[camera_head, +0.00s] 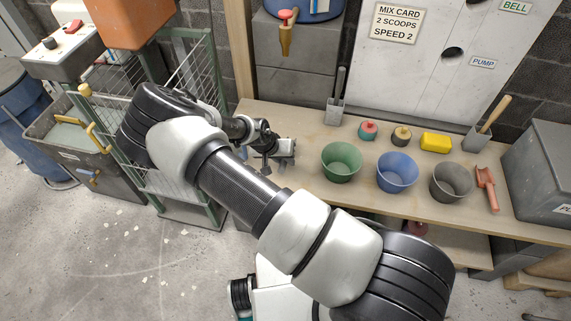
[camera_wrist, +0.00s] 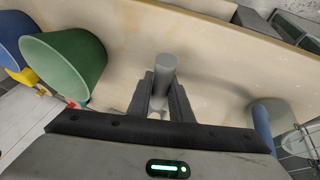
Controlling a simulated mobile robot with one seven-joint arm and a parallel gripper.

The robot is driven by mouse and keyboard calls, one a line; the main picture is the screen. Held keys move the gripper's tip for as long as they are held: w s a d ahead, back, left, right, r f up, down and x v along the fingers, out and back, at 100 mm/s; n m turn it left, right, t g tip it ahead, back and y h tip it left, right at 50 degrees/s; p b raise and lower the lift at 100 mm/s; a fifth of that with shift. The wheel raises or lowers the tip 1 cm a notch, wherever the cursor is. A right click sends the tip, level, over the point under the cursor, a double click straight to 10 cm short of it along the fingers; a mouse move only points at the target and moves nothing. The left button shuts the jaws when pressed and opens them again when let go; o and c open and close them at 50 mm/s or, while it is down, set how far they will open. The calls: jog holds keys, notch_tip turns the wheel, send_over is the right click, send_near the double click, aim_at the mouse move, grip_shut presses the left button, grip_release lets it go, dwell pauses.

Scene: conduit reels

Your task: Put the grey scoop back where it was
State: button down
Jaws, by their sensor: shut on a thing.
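My gripper (camera_wrist: 162,98) is shut on a grey, round-ended handle in the wrist view, which appears to belong to the grey scoop (camera_wrist: 165,67). The scoop's bowl cannot be made out, as the fingers and the gripper body cover the rest. In the head view my gripper (camera_head: 276,151) is over the left end of the wooden bench (camera_head: 310,189), left of the green bucket (camera_head: 341,162). I cannot tell whether the scoop touches the bench.
A wire rack stands left.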

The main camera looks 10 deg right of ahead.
aim_at(288, 170)
notch_tip(288, 170, down, 2)
jog(key=shift+f, duration=0.1)
jog(key=shift+s+f+b, duration=0.1)
jog(key=shift+f+b, duration=0.4)
jog(key=shift+b, duration=0.2)
jog(key=c, duration=1.6)
grip_release()
jog(key=shift+s, duration=0.1)
jog(key=shift+f, duration=0.1)
jog(key=shift+a, duration=0.1)
